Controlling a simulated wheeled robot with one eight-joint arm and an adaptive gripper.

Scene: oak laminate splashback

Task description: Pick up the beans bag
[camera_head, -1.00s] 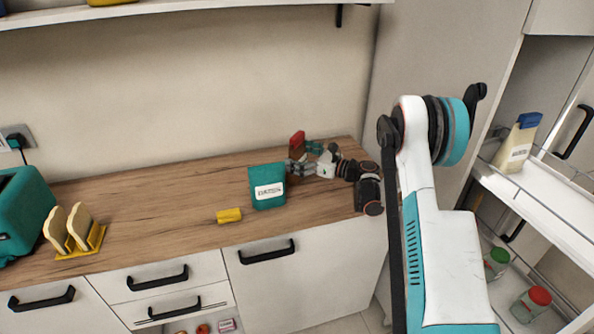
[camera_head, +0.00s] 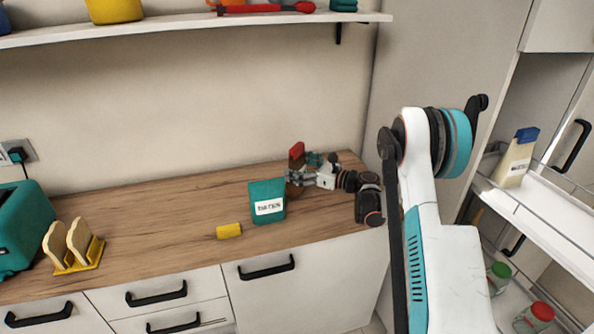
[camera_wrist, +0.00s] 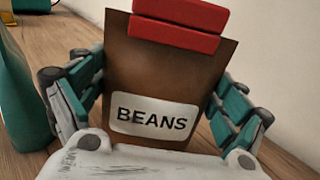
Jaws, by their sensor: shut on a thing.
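The beans bag (camera_wrist: 160,75) is brown with a red clip on top and a white label reading BEANS. It stands between the fingers of my gripper (camera_wrist: 155,105) in the wrist view, with a finger along each side. In the head view the beans bag (camera_head: 297,158) is small at the back right of the counter, partly hidden by my gripper (camera_head: 299,174). My gripper is shut on the bag. Whether the bag's base touches the counter is hidden.
A teal dates bag (camera_head: 267,201) stands just left of my gripper. A yellow block (camera_head: 229,231) lies near the counter's front edge. A toast rack (camera_head: 73,246) and teal toaster (camera_head: 22,228) stand at the left. A shelf (camera_head: 190,27) runs above.

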